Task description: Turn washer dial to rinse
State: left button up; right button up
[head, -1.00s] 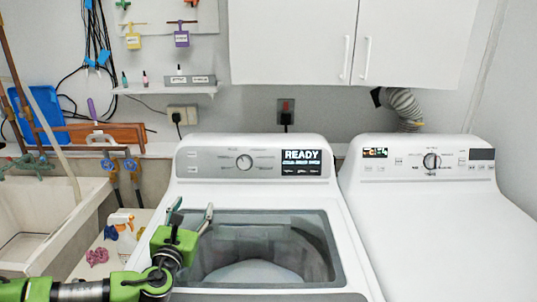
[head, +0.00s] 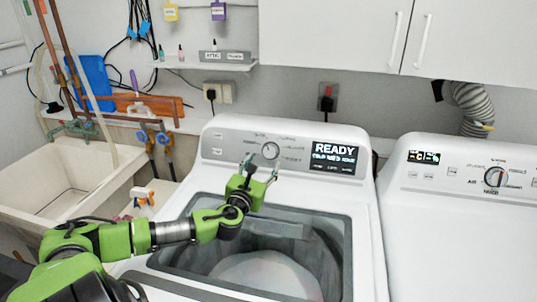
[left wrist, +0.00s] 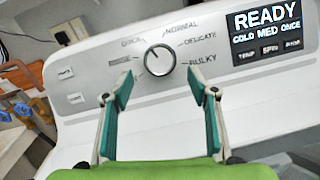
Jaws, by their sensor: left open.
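The washer (head: 215,180) stands in the middle with a grey control panel at its back. Its round dial (head: 270,151) also shows near the top middle in the left wrist view (left wrist: 160,60). Labels around it read NORMAL, DELICATE and BULKY, with a less clear one at upper left and a grey block at left. The dial's exact pointing is hard to tell. The display (head: 334,158) reads READY, COLD MED ONCE. My left gripper (head: 261,168) is open and empty, just in front of and below the dial, its fingers either side of it in the wrist view, apart from it. My right gripper is out of view.
A second white machine (head: 460,225) with its own dial (head: 496,176) stands at right. White cabinets (head: 330,35) hang above. A sink (head: 70,190) and pipes are at left. The washer's dark lid (head: 310,225) lies under my left arm.

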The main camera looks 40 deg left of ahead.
aim_at(269, 153)
pick_arm(q)
jog(key=x, duration=0.4)
jog(key=shift+w+r, duration=0.1)
jog(key=shift+r, duration=0.05)
jog(key=shift+w+a+p, duration=0.3)
jog(key=shift+w+p, duration=0.05)
jog(key=shift+w, duration=0.3)
jog(key=shift+w+a, duration=0.1)
jog(key=shift+w, duration=0.05)
jog(key=c, duration=0.9)
jog(key=shift+c, duration=0.9)
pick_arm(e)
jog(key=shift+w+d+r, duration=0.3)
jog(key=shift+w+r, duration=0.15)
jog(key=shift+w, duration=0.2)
